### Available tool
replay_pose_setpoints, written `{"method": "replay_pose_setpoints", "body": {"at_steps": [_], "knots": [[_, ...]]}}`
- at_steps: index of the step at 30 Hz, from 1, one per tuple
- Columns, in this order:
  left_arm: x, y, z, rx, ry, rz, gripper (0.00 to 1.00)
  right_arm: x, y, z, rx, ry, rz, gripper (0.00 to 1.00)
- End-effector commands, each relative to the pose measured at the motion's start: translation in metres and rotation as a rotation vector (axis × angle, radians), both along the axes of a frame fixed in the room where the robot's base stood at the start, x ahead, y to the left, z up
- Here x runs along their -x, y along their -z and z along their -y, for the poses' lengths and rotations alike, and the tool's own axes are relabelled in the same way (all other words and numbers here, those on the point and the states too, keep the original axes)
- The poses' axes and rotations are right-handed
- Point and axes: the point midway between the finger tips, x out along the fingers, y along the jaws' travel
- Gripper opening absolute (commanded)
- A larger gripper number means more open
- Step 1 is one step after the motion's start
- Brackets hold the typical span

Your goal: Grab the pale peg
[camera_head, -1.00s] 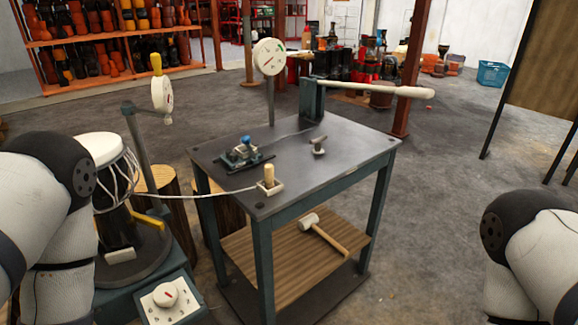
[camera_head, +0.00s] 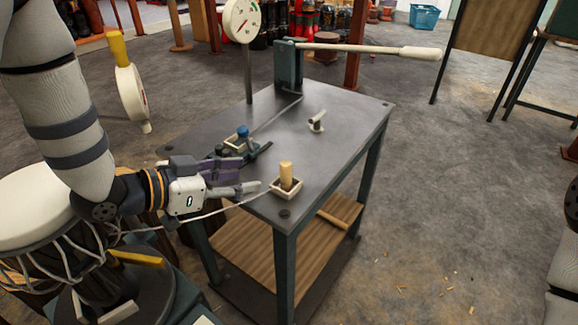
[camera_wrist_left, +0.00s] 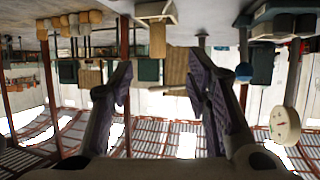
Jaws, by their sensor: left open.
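The pale peg (camera_head: 286,175) stands upright in a small square tray (camera_head: 288,194) on the near left part of the dark metal table. In the left wrist view, which looks upside down, the peg (camera_wrist_left: 157,40) hangs from the tray (camera_wrist_left: 155,12) at the top, in line with the space between my fingers. My left gripper (camera_head: 252,174) is open and empty. It reaches in from the left over the table's left edge, with its fingertips a short way left of the peg and apart from it. My right gripper is out of view.
A blue-knobbed clamp device (camera_head: 243,138) sits just behind the left gripper. A small metal fitting (camera_head: 317,121) stands farther back. A long pale lever (camera_head: 365,50) reaches over the far edge. A pale cord runs to the tray. A drum (camera_head: 35,210) stands at left.

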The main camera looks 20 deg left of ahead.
Motion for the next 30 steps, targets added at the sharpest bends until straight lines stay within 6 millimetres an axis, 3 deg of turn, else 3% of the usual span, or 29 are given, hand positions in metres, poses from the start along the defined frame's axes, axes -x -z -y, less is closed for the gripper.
{"method": "replay_pose_setpoints", "body": {"at_steps": [21,28,29,30], "knots": [[-0.088,0.045,0.063,0.000,0.007,0.005,0.44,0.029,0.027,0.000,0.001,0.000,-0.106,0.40],[-0.092,0.043,0.064,0.003,0.006,0.009,0.44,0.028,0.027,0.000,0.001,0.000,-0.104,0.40],[-0.092,0.043,0.064,0.003,0.006,0.009,0.42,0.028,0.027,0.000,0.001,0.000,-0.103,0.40],[-0.092,0.043,0.064,0.003,0.006,0.009,0.33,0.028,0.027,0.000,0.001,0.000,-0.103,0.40]]}}
